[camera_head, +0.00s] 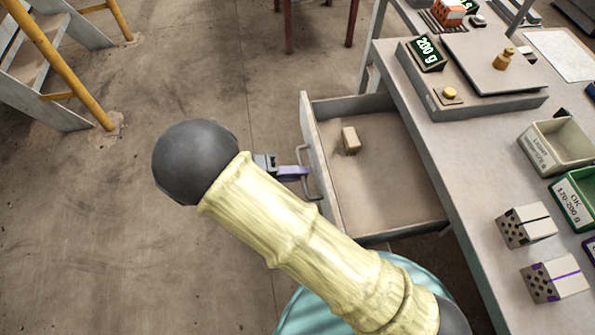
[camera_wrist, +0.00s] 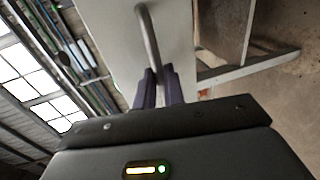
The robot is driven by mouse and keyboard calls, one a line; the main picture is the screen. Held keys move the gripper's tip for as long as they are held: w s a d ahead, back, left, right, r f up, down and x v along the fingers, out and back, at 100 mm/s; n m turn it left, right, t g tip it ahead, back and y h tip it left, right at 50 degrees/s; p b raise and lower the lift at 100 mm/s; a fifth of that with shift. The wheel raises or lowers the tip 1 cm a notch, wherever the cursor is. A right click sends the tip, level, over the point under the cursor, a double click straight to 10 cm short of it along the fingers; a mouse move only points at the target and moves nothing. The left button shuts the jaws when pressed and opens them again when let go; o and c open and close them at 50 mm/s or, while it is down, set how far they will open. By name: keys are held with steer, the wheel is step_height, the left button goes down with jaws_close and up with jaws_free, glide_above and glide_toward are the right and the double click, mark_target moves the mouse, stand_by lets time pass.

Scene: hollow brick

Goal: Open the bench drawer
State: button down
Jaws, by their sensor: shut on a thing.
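The bench drawer (camera_head: 372,184) is pulled well out from under the bench (camera_head: 455,143), to the left, in the head view. A small tan block (camera_head: 350,140) lies inside it. The drawer handle (camera_head: 311,179), a grey metal bar, is on the drawer's outer front face. My gripper (camera_head: 298,173) is shut on the handle. In the wrist view the purple fingers of my gripper (camera_wrist: 160,88) close around the handle (camera_wrist: 148,35) against the pale drawer front (camera_wrist: 178,30). My arm covers the drawer's near front corner in the head view.
A yellow-railed stair (camera_head: 60,60) is at the far left. The floor (camera_head: 90,230) left of the drawer is clear.

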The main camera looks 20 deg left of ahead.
steer(key=c, duration=1.5)
jaws_free()
steer(key=v, duration=1.7)
steer(key=shift+a, duration=0.2)
steer(key=shift+d, duration=0.15)
